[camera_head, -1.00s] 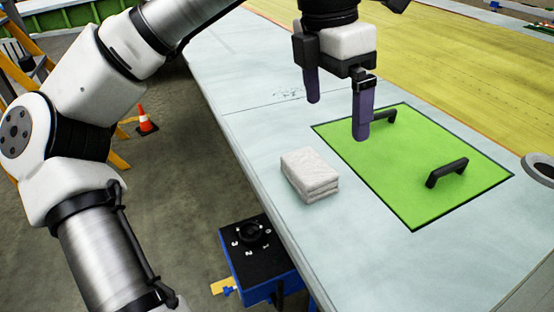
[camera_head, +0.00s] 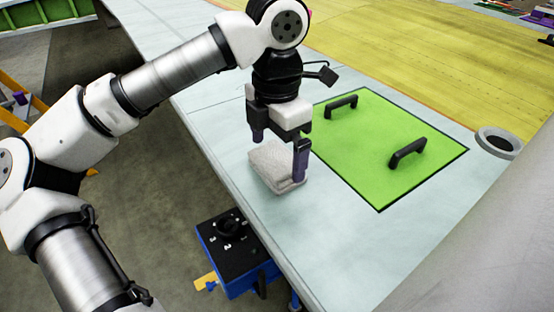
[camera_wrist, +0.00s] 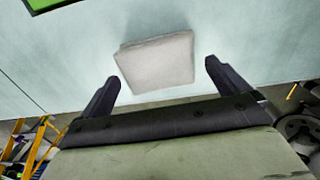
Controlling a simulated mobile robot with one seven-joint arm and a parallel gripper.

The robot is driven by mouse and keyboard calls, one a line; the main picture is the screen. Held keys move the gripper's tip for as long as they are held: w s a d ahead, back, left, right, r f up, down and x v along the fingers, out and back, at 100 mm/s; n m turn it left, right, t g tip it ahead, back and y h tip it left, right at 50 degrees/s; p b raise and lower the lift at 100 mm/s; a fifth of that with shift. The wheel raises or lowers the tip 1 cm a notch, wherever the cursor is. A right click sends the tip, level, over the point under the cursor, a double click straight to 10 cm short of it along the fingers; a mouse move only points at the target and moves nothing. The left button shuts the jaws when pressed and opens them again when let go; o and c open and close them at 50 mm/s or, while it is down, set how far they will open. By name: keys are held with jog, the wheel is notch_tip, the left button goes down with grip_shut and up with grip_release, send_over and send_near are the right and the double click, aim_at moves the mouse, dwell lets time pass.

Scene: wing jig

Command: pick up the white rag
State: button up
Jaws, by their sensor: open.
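The white rag (camera_head: 268,168) is a folded stack lying on the pale wing surface, left of the green panel, near the surface's edge. My gripper (camera_head: 279,156) is open over it, pointing down, with one finger at the rag's far left side and the other at its right side. In the wrist view the rag (camera_wrist: 157,63) lies beyond and between the two open fingertips (camera_wrist: 163,72), with nothing held. Whether the fingers touch the rag cannot be told. My gripper hides part of its top in the head view.
The green panel (camera_head: 385,170) with two black handles (camera_head: 407,152) is right of the rag. A grey ring (camera_head: 499,142) is farther right. A blue stand with a black dial top (camera_head: 230,240) is below the surface's edge. The pale surface in front of the rag is clear.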

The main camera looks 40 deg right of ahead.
aim_at(277, 158)
jog(key=shift+f, duration=1.55)
jog(key=shift+c, duration=0.3)
jog(key=c, duration=0.6)
notch_tip(277, 158, up, 10)
jog(key=shift+r+b, duration=0.1)
jog(key=shift+b, duration=0.7)
jog(key=shift+c, duration=0.2)
jog(key=o, duration=0.5)
jog(key=shift+c, duration=0.2)
jog(key=c, duration=0.4)
